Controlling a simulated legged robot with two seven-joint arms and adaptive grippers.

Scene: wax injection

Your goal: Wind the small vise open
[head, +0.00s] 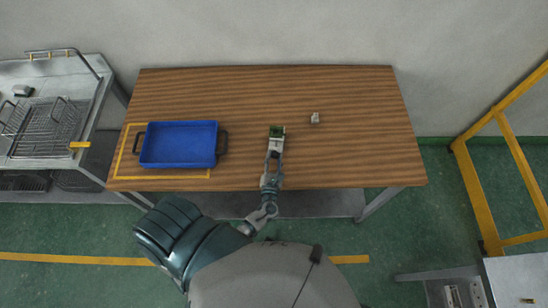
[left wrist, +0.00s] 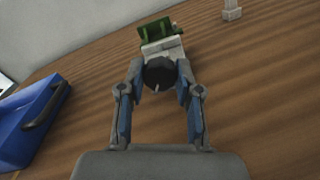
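The small vise (head: 277,138) stands on the wooden table near its front middle, with a green top part and a pale body. In the left wrist view the vise (left wrist: 163,44) is straight ahead, its round black knob (left wrist: 159,73) facing me. A small white mark shows on the knob's face. My left gripper (head: 275,154) reaches in from the front. In the left wrist view its fingertips (left wrist: 160,70) lie on both sides of the knob and appear to touch it. The vise's jaw gap is not clear. My right gripper is not in view.
A blue tray (head: 180,164) with dark handles lies left on the table (head: 350,160), inside a yellow outline. A small pale block (head: 315,118) stands right of and behind the vise. The table's right side is clear. A metal cart with wire baskets (head: 50,122) stands at far left.

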